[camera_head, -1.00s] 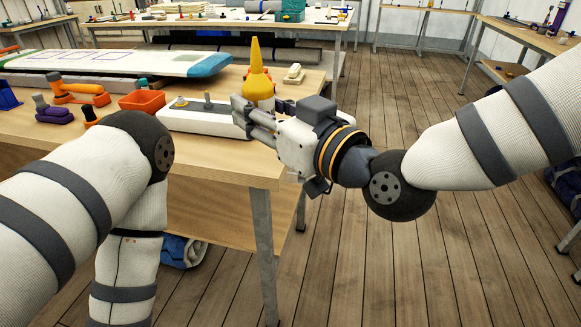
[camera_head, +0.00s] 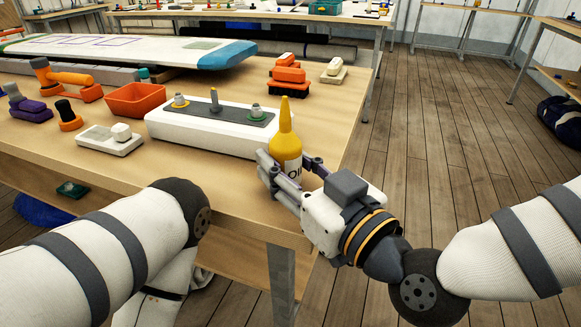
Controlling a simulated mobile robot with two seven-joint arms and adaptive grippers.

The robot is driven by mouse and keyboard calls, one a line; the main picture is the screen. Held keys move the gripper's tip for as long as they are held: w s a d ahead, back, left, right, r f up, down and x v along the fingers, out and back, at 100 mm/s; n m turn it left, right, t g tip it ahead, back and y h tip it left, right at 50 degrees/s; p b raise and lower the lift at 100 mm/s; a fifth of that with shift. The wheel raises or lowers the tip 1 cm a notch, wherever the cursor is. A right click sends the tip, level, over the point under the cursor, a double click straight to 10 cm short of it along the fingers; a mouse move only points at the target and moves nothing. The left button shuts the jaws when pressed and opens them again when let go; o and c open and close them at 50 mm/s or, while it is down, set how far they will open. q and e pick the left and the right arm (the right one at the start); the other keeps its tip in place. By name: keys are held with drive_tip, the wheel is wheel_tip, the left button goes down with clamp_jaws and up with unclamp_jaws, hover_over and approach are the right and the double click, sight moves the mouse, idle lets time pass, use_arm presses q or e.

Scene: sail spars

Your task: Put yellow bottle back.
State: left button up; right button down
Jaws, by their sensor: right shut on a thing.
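My right gripper (camera_head: 287,172) is shut on the lower part of the bottle, from the right and front.
The white block (camera_head: 180,130) has a grey top strip with small fittings. An orange bin (camera_head: 135,99), a white tool (camera_head: 110,139) and orange tools (camera_head: 288,70) surround it. A long white board (camera_head: 130,50) lies behind. The bench's right end has bare room.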

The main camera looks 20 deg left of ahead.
drive_tip(key=shift+s+d+r, duration=0.15)
drive_tip(key=shift+s+r, duration=0.05)
drive_tip(key=shift+s, duration=0.3)
drive_tip(key=shift+w+f, duration=0.2)
drive_tip(key=shift+f, duration=0.05)
drive_tip(key=c, duration=1.2)
unclamp_jaws()
drive_tip(key=shift+o, duration=0.5)
drive_tip(key=shift+r, duration=0.1)
